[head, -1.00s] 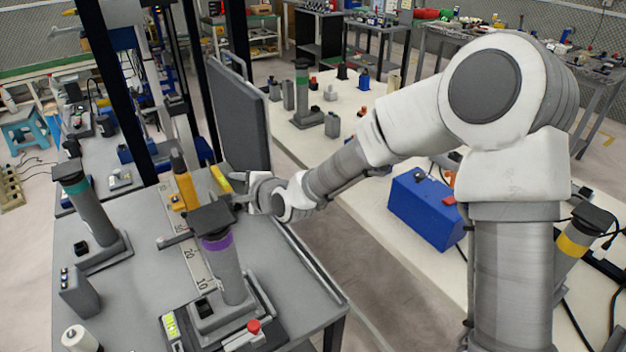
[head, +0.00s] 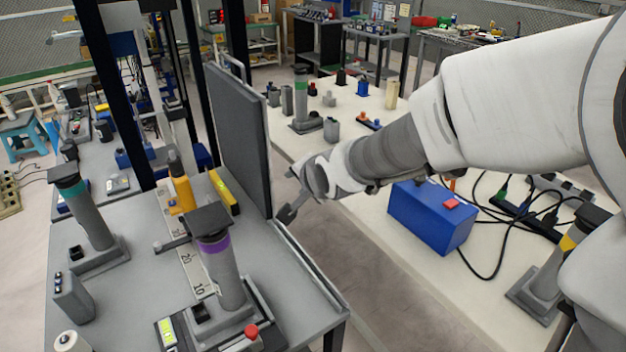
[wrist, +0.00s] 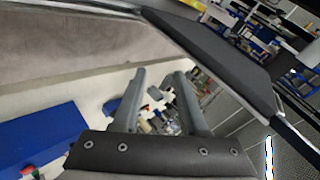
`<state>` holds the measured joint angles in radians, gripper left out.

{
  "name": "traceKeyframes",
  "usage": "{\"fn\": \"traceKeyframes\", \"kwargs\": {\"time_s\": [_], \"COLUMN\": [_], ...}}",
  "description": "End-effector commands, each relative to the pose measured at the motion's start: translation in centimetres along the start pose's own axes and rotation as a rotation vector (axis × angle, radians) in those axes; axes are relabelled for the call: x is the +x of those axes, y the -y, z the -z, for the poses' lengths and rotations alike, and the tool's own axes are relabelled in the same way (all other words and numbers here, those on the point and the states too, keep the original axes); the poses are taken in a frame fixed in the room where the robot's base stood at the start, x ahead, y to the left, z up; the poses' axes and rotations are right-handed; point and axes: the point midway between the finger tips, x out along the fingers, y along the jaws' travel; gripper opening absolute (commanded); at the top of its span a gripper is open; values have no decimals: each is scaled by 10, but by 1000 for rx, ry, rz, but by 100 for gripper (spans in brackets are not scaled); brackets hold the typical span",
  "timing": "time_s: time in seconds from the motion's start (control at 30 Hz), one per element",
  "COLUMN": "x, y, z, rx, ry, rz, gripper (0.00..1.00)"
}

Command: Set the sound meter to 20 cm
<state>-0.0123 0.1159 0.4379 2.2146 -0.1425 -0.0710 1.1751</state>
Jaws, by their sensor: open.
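The yellow sound meter (head: 182,190) with a grey top stands upright on the grey table, beside the marked scale (head: 186,258). The scale shows 10, 20 and 30 from near to far. The meter is near the 30 mark, beyond the 20; its exact reading cannot be told. My gripper (head: 287,208) is at the table's right edge, by the near lower corner of the dark foam panel, well apart from the meter. In the wrist view my gripper (wrist: 160,76) has its two fingers apart with nothing between them. The meter is not visible there.
The dark foam panel (head: 240,130) stands upright right of the meter. A purple-banded speaker stand (head: 220,260) is at the scale's near end; a teal-banded one (head: 88,215) is at left. A blue box (head: 430,215) sits on the white table.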

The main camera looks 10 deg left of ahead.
Motion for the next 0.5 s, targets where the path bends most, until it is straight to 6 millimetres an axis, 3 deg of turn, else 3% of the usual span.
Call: {"fn": "traceKeyframes", "kwargs": {"time_s": [0.2,0.5], "x": [-19,-25], "y": [-10,-13], "z": [13,16], "rx": [-71,-91], "ry": [-34,-42], "rz": [-40,-53], "gripper": [42,42]}}
